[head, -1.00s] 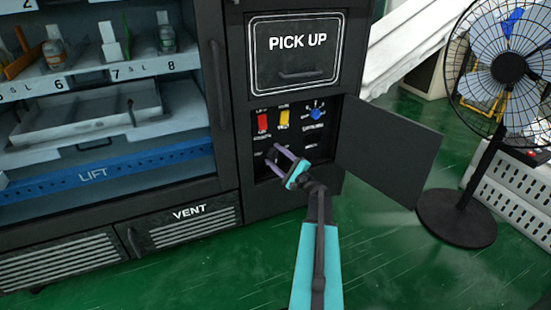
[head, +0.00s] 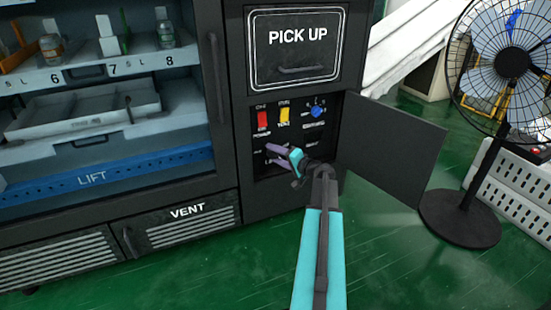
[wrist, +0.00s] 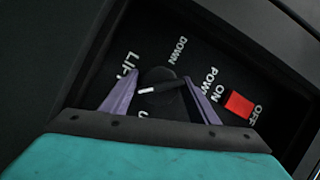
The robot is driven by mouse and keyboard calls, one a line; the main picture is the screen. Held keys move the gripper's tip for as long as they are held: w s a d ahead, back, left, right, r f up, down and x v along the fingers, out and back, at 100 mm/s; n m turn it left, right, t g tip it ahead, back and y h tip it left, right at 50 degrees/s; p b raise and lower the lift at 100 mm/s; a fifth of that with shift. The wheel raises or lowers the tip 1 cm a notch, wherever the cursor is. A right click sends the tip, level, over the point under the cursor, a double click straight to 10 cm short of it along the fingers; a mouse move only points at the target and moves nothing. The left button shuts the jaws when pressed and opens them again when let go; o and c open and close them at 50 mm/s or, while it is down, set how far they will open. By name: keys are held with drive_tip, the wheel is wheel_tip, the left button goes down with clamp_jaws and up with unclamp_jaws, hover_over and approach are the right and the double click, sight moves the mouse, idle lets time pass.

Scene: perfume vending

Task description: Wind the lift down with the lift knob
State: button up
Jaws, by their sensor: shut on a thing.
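The lift knob (wrist: 160,78) is a dark round knob with a white pointer line, between the DOWN lettering above it and a partly hidden label below it in the wrist view. My gripper (wrist: 158,87) is shut on the knob, with one purple finger on each side. In the head view my gripper (head: 272,154) reaches into the open control compartment and hides most of the knob. The lift tray (head: 80,112) is a pale shallow tray inside the cabinet, above the blue LIFT bar (head: 125,170).
A red switch (head: 262,118), a yellow switch (head: 284,117) and a blue knob (head: 317,111) sit above my gripper. The compartment door (head: 392,150) stands open to the right. A black fan (head: 470,190) stands farther right. Green floor is clear in front.

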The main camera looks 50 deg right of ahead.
drive_tip(key=n+g+h+b, duration=0.1)
drive_tip(key=n, duration=0.1)
drive_tip(key=n+g+b, duration=0.1)
drive_tip(key=n, duration=0.1)
drive_tip(key=shift+n+h+b, duration=0.3)
drive_tip(key=shift+h, duration=0.1)
idle(0.5)
drive_tip(key=o, duration=1)
drive_tip(key=shift+o, duration=0.2)
drive_tip(key=shift+s, duration=0.1)
drive_tip(key=p+v, duration=0.4)
drive_tip(key=v, duration=0.9)
drive_tip(key=shift+s+r+p, duration=0.15)
drive_tip(key=shift+s+p, duration=0.15)
drive_tip(key=shift+p, duration=0.05)
drive_tip(key=shift+a, duration=0.1)
